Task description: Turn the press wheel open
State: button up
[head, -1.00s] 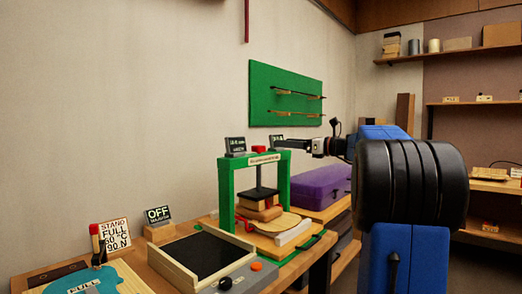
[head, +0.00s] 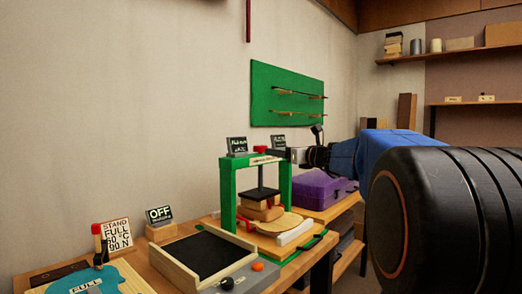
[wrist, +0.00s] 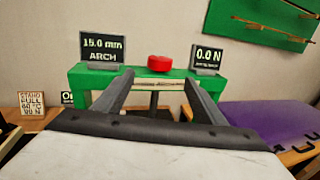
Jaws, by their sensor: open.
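The green press (head: 226,185) stands on the bench, with a red wheel (head: 260,149) on top of its crossbar. In the wrist view the red wheel (wrist: 158,62) shows just beyond and between my fingertips, above the green crossbar (wrist: 75,78). My gripper (head: 273,152) is at the right of the wheel at about its height, fingers open and empty. In the wrist view my gripper (wrist: 158,78) has one finger on each side of the wheel's line. I cannot tell whether the fingers reach around it. Small displays read 15.0 mm ARCH (wrist: 103,48) and 0.0 N (wrist: 208,58).
A purple case (head: 318,188) lies right of the press. Left of it are a black-topped tray (head: 205,252), an OFF display (head: 159,214) and a blue glue station (head: 105,282). A green board (head: 288,94) hangs on the wall behind.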

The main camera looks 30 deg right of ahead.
aim_at(261, 148)
jog(key=w, duration=0.4)
jog(key=w+a, duration=0.1)
jog(key=w, duration=0.8)
jog(key=shift+a, duration=0.2)
jog(key=c, duration=1)
